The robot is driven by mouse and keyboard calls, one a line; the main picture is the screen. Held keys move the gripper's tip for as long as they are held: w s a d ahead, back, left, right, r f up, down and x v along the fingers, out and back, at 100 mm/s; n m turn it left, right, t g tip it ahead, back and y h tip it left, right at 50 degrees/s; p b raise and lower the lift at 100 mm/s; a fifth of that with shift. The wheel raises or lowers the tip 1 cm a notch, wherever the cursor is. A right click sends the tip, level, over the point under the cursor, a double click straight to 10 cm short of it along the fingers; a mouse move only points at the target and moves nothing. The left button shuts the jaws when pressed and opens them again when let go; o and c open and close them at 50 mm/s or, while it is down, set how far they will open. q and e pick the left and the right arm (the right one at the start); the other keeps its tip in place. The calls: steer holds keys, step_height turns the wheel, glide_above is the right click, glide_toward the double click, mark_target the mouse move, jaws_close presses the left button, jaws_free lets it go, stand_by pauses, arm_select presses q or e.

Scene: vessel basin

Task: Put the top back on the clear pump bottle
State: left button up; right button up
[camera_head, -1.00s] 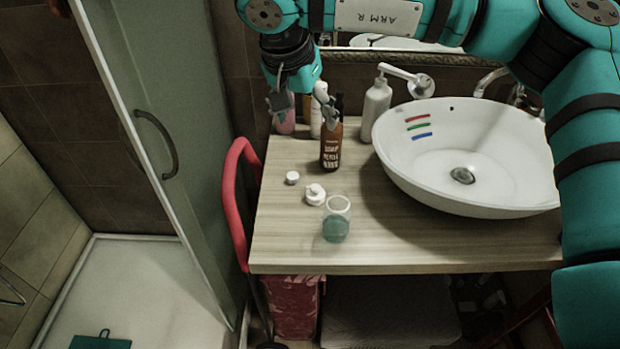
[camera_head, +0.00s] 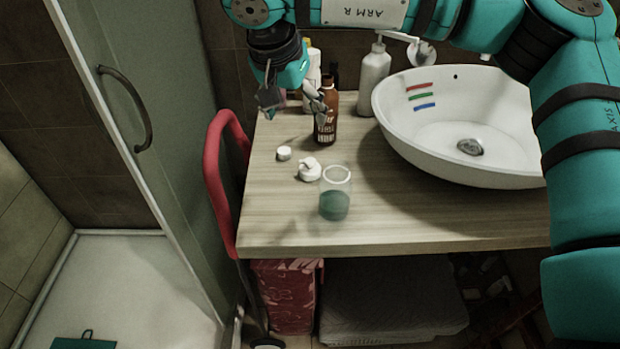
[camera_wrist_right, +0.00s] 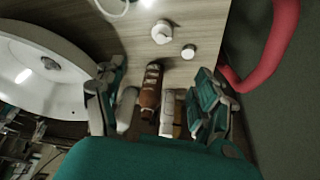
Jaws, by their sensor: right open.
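The clear pump bottle (camera_head: 335,200) stands upright and open near the front of the wooden counter, with blue-green liquid inside. Its rim shows at the top edge of the right wrist view (camera_wrist_right: 113,10). A white pump top (camera_head: 309,170) lies on the counter just left of and behind the bottle, apart from it; it also shows in the wrist view (camera_wrist_right: 162,33). My right gripper (camera_head: 296,98) is open and empty. It hangs above the back left of the counter, behind the pump top, by the brown bottle. My left gripper is not in view.
A small white cap (camera_head: 284,153) lies left of the pump top. A brown bottle (camera_head: 326,118) and a white dispenser (camera_head: 373,80) stand at the back. The basin (camera_head: 460,140) fills the right. A red rail (camera_head: 215,180) borders the counter's left edge.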

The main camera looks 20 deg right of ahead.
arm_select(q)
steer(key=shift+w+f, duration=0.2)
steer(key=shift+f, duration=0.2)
arm_select(e)
steer(key=shift+f, duration=0.4)
glide_toward(310, 160)
steer(key=x, duration=0.5)
steer(key=shift+w+d+p, duration=0.1)
steer(key=shift+d+p, duration=0.05)
steer(key=shift+p, duration=0.25)
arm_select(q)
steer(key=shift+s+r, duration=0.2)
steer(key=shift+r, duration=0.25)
arm_select(e)
steer(key=shift+f, duration=0.1)
steer(key=p+x, duration=0.1)
steer(key=x, duration=0.4)
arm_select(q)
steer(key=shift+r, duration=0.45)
